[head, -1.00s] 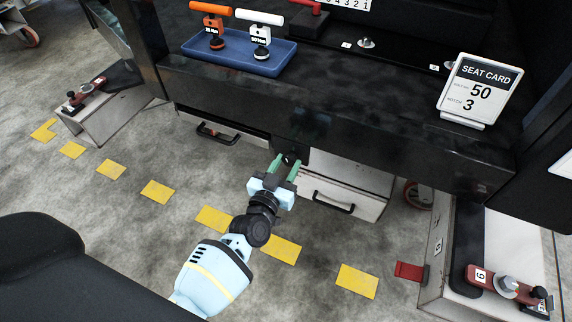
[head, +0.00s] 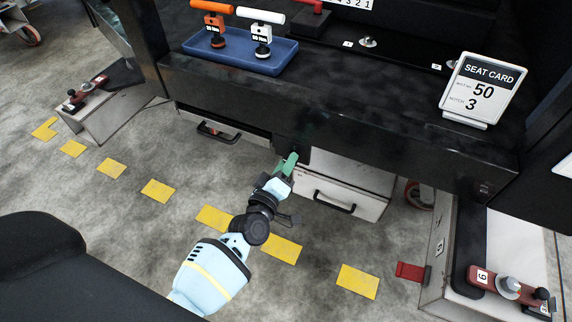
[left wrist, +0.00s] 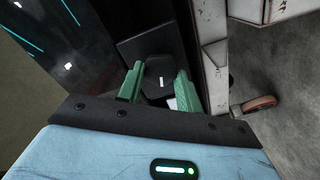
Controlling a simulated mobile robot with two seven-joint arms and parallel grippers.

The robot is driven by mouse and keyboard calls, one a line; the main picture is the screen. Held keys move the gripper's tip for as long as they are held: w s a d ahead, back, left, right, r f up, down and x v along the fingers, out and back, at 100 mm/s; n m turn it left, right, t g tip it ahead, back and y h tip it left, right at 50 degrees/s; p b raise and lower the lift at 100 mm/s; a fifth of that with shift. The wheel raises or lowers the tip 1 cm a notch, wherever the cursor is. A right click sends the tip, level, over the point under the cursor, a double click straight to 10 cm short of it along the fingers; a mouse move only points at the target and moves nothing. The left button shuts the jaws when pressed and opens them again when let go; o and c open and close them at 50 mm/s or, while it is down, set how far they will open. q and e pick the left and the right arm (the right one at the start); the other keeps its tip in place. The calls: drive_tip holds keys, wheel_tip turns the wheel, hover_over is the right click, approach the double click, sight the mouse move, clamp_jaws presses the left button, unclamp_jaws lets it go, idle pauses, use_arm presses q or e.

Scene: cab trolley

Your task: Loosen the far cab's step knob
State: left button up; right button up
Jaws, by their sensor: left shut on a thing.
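A black knob (left wrist: 160,76) with a small white mark shows between the fingers in the left wrist view. It sits under the front edge of the cab's black sill (head: 350,140), and in the head view my finger mostly hides it. My left gripper (head: 289,162) has green fingers and reaches up to the knob from the front. In the left wrist view my left gripper (left wrist: 159,88) has one finger on each side of the knob and is shut on it. My right gripper is not in view.
Beside the knob are a drawer with a black handle (head: 334,203) and another handle (head: 217,133) at left. On the sill are a blue tray (head: 240,60) with orange and white torque tools and a seat card (head: 482,88). Clamp blocks stand at both sides. Yellow floor marks lie below.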

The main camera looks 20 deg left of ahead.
use_arm(q)
drive_tip(key=n+b, duration=0.1)
drive_tip(key=n, duration=0.3)
drive_tip(key=n+b, duration=0.1)
drive_tip(key=n, duration=0.8)
drive_tip(key=shift+f+b, duration=0.3)
drive_tip(key=shift+b, duration=0.1)
drive_tip(key=shift+n, duration=0.3)
drive_tip(key=o, duration=1)
drive_tip(key=shift+s, duration=0.1)
